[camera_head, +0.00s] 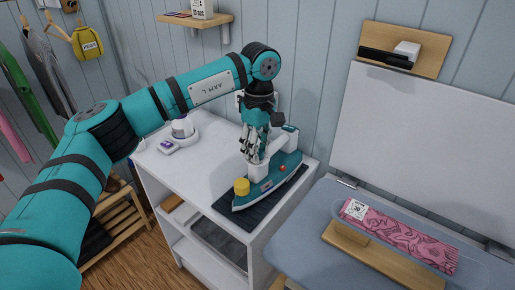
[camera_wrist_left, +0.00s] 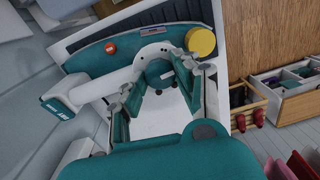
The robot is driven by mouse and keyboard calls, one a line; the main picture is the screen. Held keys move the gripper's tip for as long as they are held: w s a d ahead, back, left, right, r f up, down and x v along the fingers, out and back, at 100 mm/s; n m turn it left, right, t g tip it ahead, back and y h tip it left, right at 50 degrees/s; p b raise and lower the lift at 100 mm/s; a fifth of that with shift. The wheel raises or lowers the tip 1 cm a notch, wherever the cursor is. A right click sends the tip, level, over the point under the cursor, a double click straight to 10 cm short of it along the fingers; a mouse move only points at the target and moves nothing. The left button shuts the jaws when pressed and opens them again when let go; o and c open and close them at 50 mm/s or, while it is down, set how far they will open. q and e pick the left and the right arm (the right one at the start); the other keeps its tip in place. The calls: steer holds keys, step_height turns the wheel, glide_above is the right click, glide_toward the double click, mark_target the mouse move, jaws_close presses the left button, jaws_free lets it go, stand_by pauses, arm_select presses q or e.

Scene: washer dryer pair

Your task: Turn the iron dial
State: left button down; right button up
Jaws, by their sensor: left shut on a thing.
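The teal and white iron (camera_head: 268,187) lies on a dark ribbed mat (camera_head: 231,213) on the white cabinet, with a yellow knob (camera_head: 241,187) at its near end and a red button (camera_head: 282,168) on its side. Its white front post (camera_head: 258,172) stands under my left gripper (camera_head: 254,156). In the left wrist view, a teal round dial (camera_wrist_left: 160,72) with a white mark sits between the fingers of my left gripper (camera_wrist_left: 158,82). The gripper is shut on this dial, whose edges the fingers partly hide. The yellow knob (camera_wrist_left: 201,42) is beside the fingers. My right gripper is out of view.
A small white device (camera_head: 182,128) stands at the cabinet's back left. An ironing board (camera_head: 300,232) with a wooden tray (camera_head: 375,258) and pink patterned cloth (camera_head: 400,238) is at the right. The cabinet top (camera_head: 205,170) left of the iron is clear.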

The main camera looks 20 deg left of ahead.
arm_select(q)
steer(key=shift+m, duration=0.7)
steer(key=c, duration=0.9)
jaws_free()
steer(key=shift+c, duration=0.2)
steer(key=shift+r, duration=0.1)
step_height(320, 180, up, 12)
steer(key=shift+w, duration=0.15)
